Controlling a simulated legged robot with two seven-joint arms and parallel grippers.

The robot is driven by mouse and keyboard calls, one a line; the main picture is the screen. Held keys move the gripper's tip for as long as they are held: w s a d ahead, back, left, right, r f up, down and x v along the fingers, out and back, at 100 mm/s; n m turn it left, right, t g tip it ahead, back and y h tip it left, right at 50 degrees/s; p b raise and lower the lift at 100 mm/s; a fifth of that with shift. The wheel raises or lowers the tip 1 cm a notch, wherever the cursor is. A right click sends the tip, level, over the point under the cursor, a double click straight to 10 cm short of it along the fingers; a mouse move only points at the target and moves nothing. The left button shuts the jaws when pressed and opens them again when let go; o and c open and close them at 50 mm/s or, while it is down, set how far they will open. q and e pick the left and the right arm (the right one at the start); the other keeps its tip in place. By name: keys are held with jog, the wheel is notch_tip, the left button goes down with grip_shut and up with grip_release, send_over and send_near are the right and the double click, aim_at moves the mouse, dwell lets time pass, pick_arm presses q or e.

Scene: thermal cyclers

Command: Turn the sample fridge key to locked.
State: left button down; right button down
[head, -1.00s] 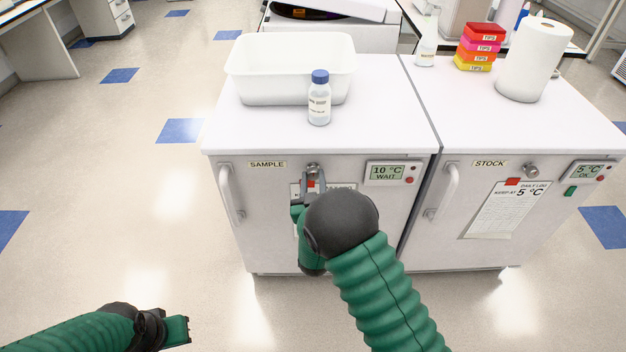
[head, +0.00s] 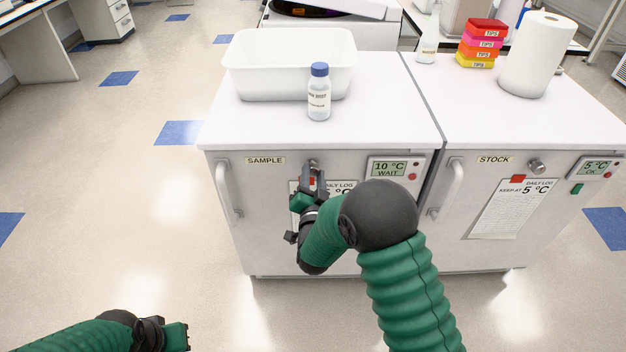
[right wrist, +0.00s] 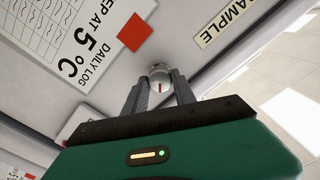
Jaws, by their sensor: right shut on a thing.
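The sample fridge (head: 330,225) is the left one of two white fridges, under a SAMPLE label (head: 265,160). Its round metal key lock (head: 313,163) is at the top middle of the door. In the right wrist view the silver key (right wrist: 160,72) shows a short red mark. My right gripper (right wrist: 159,88) is shut on the key, one finger on each side. In the head view my right gripper (head: 312,176) is at the lock and partly covers it. My left gripper (head: 183,337) is low at the left, away from the fridges; its jaws are unclear.
The sample display (head: 388,168) reads 10 °C WAIT. A door handle (head: 228,190) is left of the key. A log sheet (head: 335,188) hangs below it, partly hidden. A white bin (head: 290,80) and a bottle (head: 319,95) stand on top. The stock fridge (head: 500,250) is at right.

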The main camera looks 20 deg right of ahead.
jog(key=m+b, duration=0.1)
jog(key=m, duration=0.1)
jog(key=f+m+b, duration=0.1)
jog(key=m+b, duration=0.1)
jog(key=m, duration=0.1)
jog(key=shift+a+r+m+b, duration=0.15)
jog(key=shift+m+b, duration=0.75)
jog(key=shift+m, duration=0.9)
jog(key=c, duration=1)
grip_release()
jog(key=shift+r, duration=0.1)
jog(key=shift+r, duration=0.1)
